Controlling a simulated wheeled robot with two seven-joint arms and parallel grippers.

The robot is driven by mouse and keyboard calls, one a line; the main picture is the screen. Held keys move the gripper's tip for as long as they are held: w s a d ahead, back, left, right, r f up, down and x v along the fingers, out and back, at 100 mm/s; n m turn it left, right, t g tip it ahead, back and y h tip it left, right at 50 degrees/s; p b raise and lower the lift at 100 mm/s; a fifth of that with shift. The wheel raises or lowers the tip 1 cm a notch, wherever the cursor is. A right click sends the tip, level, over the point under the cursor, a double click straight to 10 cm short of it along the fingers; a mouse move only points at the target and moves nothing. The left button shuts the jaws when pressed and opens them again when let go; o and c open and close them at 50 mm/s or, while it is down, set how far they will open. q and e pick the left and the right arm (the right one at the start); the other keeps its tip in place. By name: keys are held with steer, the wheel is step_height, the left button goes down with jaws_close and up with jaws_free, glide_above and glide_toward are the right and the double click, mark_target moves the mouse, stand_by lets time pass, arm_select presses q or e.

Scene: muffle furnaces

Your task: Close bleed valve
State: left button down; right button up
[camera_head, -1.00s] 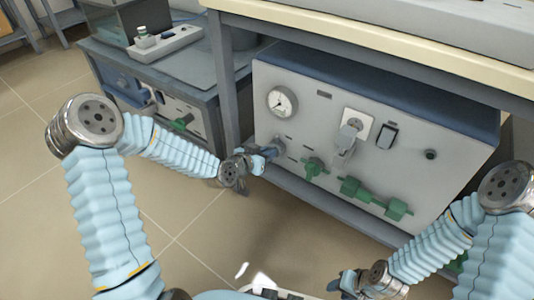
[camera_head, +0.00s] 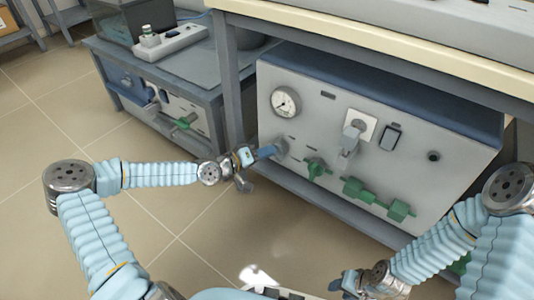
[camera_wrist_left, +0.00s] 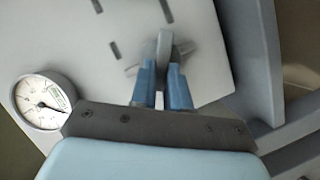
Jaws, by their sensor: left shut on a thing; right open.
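A furnace panel (camera_head: 335,130) under the bench carries a grey valve (camera_head: 282,149) at its lower left; its label cannot be read. My left gripper (camera_head: 268,152) is at this valve, its blue fingers pointing right at the panel. In the left wrist view, the fingers (camera_wrist_left: 162,90) are shut on the valve's grey handle (camera_wrist_left: 163,52), which stands out from the panel face. The grip hides part of the handle. My right gripper (camera_head: 342,284) is open and empty at the bottom, well away from the panel.
A round gauge (camera_head: 285,102) sits above the grey valve. Green valves (camera_head: 315,168) and (camera_head: 376,196) line the lower panel to its right. A switch (camera_head: 390,137) is higher up. The bench top (camera_head: 390,45) overhangs, and a bench leg (camera_head: 230,85) stands left.

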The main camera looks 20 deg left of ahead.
arm_select(q)
steer(key=shift+a+f+n+t+h+b, duration=0.1)
steer(key=shift+f+n+t+h+b, duration=0.2)
steer(key=shift+n+h+b, duration=0.7)
steer(key=shift+a+f+n+t+h+b, duration=0.1)
steer(key=shift+f+n+t+b, duration=0.2)
steer(key=shift+n, duration=1.6)
steer(key=c, duration=1.1)
jaws_free()
steer(key=v, duration=1.3)
steer(key=shift+s+a+p, duration=0.25)
steer(key=shift+p, duration=0.15)
